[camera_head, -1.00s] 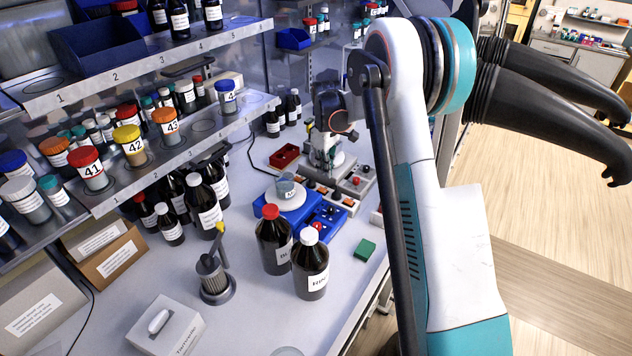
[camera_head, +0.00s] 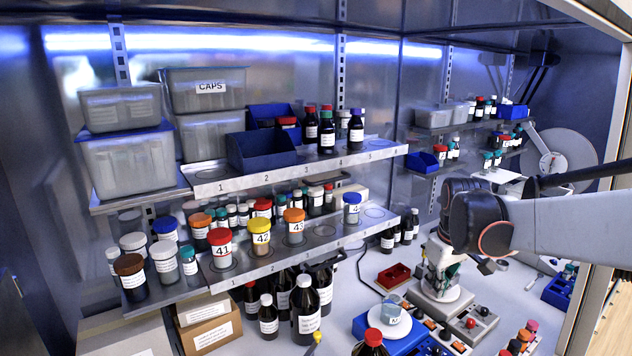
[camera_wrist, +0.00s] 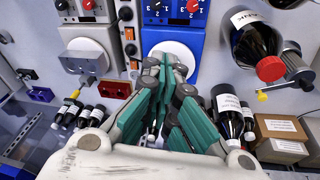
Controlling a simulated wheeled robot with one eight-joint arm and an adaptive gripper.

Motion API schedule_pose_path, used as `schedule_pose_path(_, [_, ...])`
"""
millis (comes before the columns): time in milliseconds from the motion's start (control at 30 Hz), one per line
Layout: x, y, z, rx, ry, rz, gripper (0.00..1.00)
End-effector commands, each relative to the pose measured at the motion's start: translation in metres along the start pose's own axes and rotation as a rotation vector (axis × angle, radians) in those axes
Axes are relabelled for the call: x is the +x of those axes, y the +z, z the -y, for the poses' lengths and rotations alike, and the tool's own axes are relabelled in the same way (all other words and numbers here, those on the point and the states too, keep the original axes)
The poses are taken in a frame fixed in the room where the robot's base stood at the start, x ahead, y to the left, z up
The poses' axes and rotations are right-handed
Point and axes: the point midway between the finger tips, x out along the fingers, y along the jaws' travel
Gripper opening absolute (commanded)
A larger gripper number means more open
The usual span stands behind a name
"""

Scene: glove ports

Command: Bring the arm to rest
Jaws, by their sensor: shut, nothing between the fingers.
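My gripper (camera_wrist: 166,66) has teal fingers, which come together at the tips with nothing between them in the wrist view. It points down over the bench, above two stirrer-like devices with round white plates. In the head view my gripper (camera_head: 445,272) is partly seen below the dark wrist joint of my arm (camera_head: 560,228). My arm reaches in from the right, still extended over the bench. Clearance between the fingertips and the devices below is hard to judge.
Dark bottles (camera_head: 305,305) stand under the numbered shelf (camera_head: 330,240) holding capped jars. A pale frame post (camera_head: 603,250) stands at the right. A red-capped bottle (camera_wrist: 262,50) shows in the wrist view.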

Motion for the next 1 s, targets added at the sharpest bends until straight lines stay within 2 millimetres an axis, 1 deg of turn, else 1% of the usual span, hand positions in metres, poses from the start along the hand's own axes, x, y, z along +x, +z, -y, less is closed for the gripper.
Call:
schedule_pose_path(33, [-0.011,0.009,0.009,0.013,0.006,-0.015,0.0])
schedule_pose_path(200, [-0.04,0.034,0.034,0.069,0.025,-0.07,0.0])
schedule_pose_path(400, [-0.064,0.067,0.063,0.133,0.041,-0.137,0.0])
schedule_pose_path(500, [-0.073,0.086,0.077,0.167,0.047,-0.172,0.0])
schedule_pose_path(733, [-0.083,0.128,0.108,0.241,0.052,-0.252,0.0])
schedule_pose_path(900, [-0.083,0.156,0.127,0.292,0.05,-0.308,0.0])
schedule_pose_path(1000, [-0.081,0.169,0.136,0.317,0.048,-0.336,0.0])
